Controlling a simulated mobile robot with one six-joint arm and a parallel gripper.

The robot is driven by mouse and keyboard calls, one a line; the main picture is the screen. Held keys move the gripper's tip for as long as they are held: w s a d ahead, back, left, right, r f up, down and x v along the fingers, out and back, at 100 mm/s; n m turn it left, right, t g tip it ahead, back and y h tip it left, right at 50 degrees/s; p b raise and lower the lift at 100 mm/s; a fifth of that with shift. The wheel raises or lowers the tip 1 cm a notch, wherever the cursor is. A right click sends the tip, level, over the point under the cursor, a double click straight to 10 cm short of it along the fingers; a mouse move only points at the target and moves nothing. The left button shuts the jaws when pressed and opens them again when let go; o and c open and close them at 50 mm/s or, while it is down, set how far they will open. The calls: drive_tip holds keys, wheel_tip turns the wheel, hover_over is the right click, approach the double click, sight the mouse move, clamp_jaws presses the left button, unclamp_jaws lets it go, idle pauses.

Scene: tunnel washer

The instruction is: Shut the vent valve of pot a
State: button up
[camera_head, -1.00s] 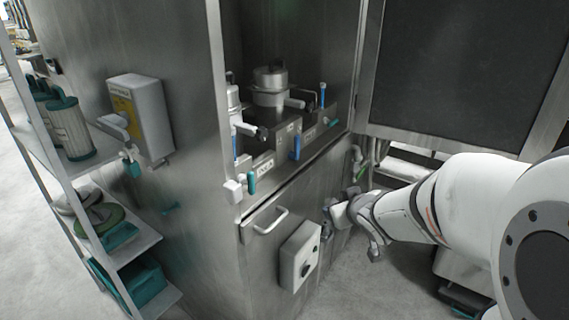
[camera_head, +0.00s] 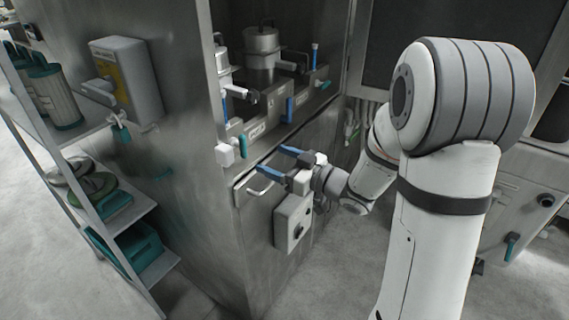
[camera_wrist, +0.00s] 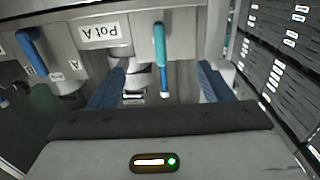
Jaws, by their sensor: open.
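In the head view a steel pot (camera_head: 262,55) stands inside the machine's opening, with a second one (camera_head: 224,80) partly hidden by the frame. A plate lettered "Pot A" (camera_head: 257,130) is on the ledge front and shows in the wrist view (camera_wrist: 100,31). Beside it is a teal lever (camera_head: 243,146), also in the wrist view (camera_wrist: 160,45). No label naming the vent valve is readable. My gripper (camera_head: 271,160) is open and empty, just below and in front of the ledge. In the wrist view its blue fingers (camera_wrist: 159,88) lie either side of the teal lever's line, without visible contact.
A blue lever (camera_head: 290,109) is farther along the ledge. Below are a bar handle (camera_head: 259,186) and a grey control box (camera_head: 293,222) close to my gripper. A shelf rack (camera_head: 140,210) stands left, with a yellow-labelled box (camera_head: 126,80) on the wall. Open floor lies in front.

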sight(246, 148)
drive_tip(key=x, duration=0.8)
drive_tip(key=shift+w+a+b, duration=0.15)
drive_tip(key=shift+a+b, duration=0.05)
drive_tip(key=shift+b, duration=0.1)
drive_tip(key=shift+c, duration=0.5)
clamp_jaws()
idle(0.3)
